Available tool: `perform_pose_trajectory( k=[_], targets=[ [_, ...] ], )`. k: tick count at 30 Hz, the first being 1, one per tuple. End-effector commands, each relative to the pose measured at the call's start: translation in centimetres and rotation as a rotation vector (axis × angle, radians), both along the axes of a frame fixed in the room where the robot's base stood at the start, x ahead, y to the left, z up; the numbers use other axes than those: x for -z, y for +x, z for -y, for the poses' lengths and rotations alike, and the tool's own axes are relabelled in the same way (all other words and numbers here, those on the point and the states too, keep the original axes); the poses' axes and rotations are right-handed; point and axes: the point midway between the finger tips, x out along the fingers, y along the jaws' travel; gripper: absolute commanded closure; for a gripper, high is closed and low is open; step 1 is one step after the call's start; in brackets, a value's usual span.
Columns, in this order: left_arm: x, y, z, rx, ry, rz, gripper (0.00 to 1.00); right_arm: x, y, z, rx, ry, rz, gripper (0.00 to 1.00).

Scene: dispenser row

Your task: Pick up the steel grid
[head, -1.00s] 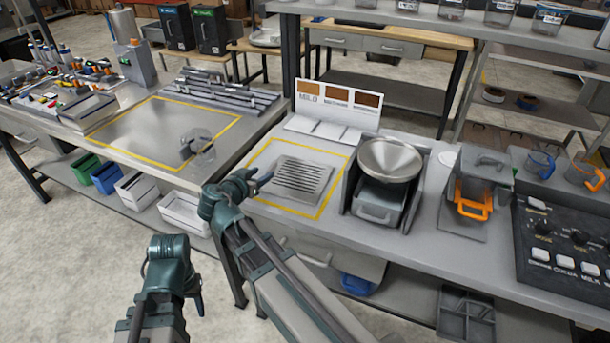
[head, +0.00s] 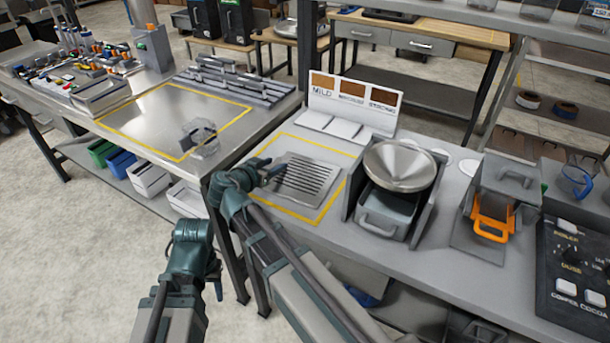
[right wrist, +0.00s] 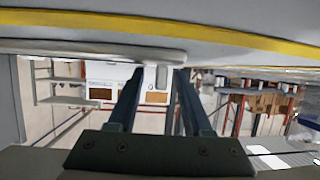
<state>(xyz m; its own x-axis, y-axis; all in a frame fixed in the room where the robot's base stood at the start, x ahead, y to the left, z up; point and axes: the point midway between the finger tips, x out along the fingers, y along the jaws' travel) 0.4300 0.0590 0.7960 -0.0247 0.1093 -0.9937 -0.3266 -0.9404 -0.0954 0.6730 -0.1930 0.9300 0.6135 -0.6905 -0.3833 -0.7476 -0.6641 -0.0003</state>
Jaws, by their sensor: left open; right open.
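The steel grid (head: 308,182), a flat slotted plate, lies inside the yellow outline on the grey bench in the head view. My right gripper (head: 277,170) is at its left edge, low over the bench. In the right wrist view, my right gripper (right wrist: 160,76) has its fingers apart, with a small grey tab (right wrist: 162,76) showing between the tips. The grid's thin edge (right wrist: 90,46) seems to run just beyond them; contact cannot be told. My left gripper (head: 216,283) is open and empty, hanging in front of the bench gap.
A steel bowl (head: 400,165) on a stand is right of the grid. A label board (head: 354,100) stands behind it. An orange-handled unit (head: 492,215) is further right. A clear container (head: 200,138) stands on the left bench, in another yellow outline.

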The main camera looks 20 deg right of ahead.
Motion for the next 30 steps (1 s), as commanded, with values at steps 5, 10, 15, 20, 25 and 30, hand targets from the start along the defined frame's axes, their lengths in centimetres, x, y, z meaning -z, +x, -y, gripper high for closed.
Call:
perform_pose_trajectory(
  k=[5, 10, 15, 20, 25, 30],
  targets=[
    [-0.05, -0.02, -0.02, 0.000, 0.000, 0.000, 0.50, -0.05, -0.02, 0.02, 0.000, 0.000, 0.000, 0.64],
    [-0.05, -0.01, -0.02, 0.000, 0.000, 0.000, 0.50, -0.05, -0.02, 0.03, 0.000, 0.000, 0.000, 0.95],
    [-0.05, -0.01, -0.01, 0.000, 0.000, 0.000, 0.50, -0.05, -0.02, 0.03, 0.000, 0.000, 0.000, 1.00],
    [-0.05, -0.01, -0.01, 0.000, 0.000, 0.000, 0.50, -0.06, -0.02, 0.05, 0.000, 0.000, 0.000, 1.00],
    [-0.05, -0.01, -0.01, 0.000, 0.000, 0.000, 0.50, -0.06, -0.01, 0.04, 0.000, 0.000, 0.000, 1.00],
    [-0.05, -0.01, -0.01, 0.000, 0.000, 0.000, 0.50, -0.06, -0.01, 0.04, 0.000, 0.000, 0.000, 1.00]
  ],
)
